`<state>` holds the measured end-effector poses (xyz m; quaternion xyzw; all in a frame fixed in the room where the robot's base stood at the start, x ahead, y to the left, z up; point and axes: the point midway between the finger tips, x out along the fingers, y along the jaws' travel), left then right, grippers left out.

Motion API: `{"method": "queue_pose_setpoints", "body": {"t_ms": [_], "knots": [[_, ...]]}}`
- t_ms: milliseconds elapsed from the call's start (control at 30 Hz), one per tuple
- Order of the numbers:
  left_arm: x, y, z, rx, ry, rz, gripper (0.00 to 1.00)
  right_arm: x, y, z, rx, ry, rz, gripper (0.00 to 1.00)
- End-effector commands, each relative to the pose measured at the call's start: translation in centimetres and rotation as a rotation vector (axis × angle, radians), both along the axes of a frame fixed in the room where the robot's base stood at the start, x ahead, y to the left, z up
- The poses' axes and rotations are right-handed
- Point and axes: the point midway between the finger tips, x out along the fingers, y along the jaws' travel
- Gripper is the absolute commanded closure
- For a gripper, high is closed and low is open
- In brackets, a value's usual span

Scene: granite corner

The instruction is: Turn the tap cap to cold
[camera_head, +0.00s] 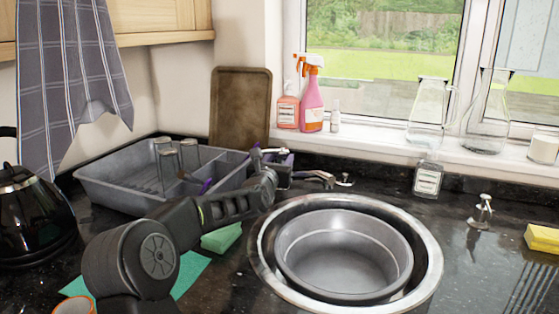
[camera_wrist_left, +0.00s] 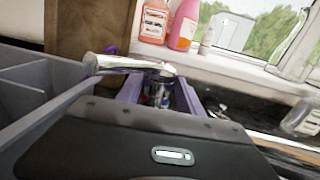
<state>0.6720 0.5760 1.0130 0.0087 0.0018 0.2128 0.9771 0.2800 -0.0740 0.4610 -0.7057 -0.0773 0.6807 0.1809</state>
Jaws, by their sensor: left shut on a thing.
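The chrome tap stands behind the sink, and its spout (camera_head: 318,177) shows in the head view. My left gripper (camera_head: 281,163) reaches over to the tap's body, left of the spout. In the left wrist view, its purple fingers (camera_wrist_left: 160,96) stand on either side of a small part with red and blue marks, seemingly the tap cap (camera_wrist_left: 158,92), and are shut on it. A chrome lever (camera_wrist_left: 125,65) lies across above the fingertips. The fingers partly hide the cap, so its exact turn cannot be told. My right gripper is not in view.
A grey dish rack (camera_head: 120,188) with glasses is left of my arm. The round steel sink (camera_head: 432,262) holds a metal basin (camera_head: 345,255). A bottle (camera_head: 428,180) and another small tap (camera_head: 484,212) are to the right.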

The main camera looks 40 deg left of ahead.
Motion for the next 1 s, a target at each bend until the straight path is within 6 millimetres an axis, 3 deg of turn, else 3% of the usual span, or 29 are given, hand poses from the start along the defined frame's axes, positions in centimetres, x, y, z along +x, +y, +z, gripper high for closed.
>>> {"method": "queue_pose_setpoints", "body": {"t_ms": [133, 567, 1000], "knots": [[0.0, 0.0, 0.0, 0.000, 0.000, -0.001, 1.00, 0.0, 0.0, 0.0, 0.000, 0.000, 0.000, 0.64], [0.0, -0.1, 0.0, 0.000, 0.000, 0.000, 1.00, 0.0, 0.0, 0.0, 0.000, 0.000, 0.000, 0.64], [0.3, -0.4, 0.2, 0.004, -0.008, 0.113, 1.00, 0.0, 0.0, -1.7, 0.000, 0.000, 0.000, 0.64]]}}
